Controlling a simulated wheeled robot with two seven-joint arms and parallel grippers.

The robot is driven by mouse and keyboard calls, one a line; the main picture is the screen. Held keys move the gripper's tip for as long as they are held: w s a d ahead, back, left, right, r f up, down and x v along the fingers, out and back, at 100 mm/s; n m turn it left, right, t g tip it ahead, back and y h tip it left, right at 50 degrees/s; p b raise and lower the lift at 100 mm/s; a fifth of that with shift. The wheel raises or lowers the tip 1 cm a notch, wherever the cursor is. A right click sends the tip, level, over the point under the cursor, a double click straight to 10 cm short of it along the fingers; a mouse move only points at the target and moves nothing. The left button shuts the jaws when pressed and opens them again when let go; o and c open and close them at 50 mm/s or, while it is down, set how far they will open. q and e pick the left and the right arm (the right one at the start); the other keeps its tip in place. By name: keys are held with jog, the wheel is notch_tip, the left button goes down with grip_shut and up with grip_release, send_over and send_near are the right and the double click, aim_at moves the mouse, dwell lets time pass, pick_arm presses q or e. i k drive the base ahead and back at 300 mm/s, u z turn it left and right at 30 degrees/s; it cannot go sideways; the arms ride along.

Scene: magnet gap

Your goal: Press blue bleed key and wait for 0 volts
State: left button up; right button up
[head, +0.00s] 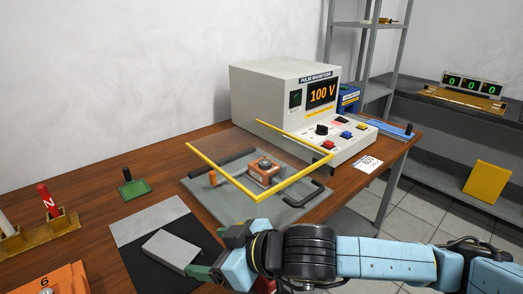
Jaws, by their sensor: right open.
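The pulse magnetizer (270,95) is a pale box at the back of the wooden table. Its orange display (321,93) reads 100 V. On its sloped front panel, the blue key (346,134) sits between a red key (328,144) and a yellow key (361,126), near a black knob (322,129). My right gripper (215,254) is open at the table's front, well to the lower left of the blue key and not touching it. My left gripper is not in view.
A yellow-edged clear guard (258,196) stands over a grey plate with an orange fixture (263,172), between my right gripper and the panel. A grey block (171,250) lies by my right gripper. A paper tag (367,162) lies right of the guard.

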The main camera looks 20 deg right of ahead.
aim_at(346, 134)
jog(key=z, duration=1.4)
